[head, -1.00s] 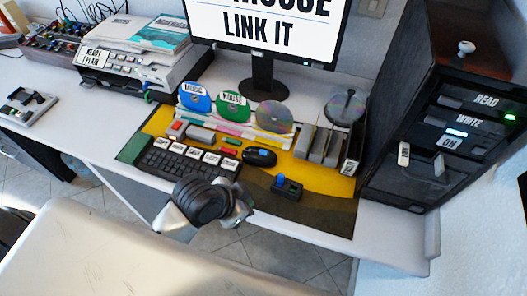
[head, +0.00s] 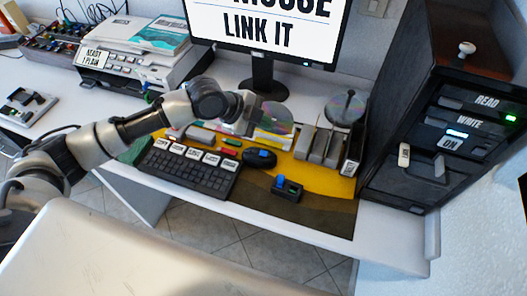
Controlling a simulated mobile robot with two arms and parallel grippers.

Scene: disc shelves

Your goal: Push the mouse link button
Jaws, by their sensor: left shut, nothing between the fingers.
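A black mouse (head: 260,158) lies on the yellow desk mat. To its lower right sits a small dark box with a blue button (head: 281,182) on it; whether this is the mouse link button I cannot tell. My left gripper (head: 246,118) is shut and empty, above the back of the mat, apart from the mouse and the blue button. It hides the two labelled discs and part of the clear disc (head: 276,114). My right gripper is not in view.
A monitor (head: 265,28) reading "LINK IT" stands behind. A keyboard (head: 188,170) with labelled keys lies left of the mouse. Grey upright holders (head: 318,143) stand right. A dark cabinet (head: 440,130) bounds the right side. The mat's front right is clear.

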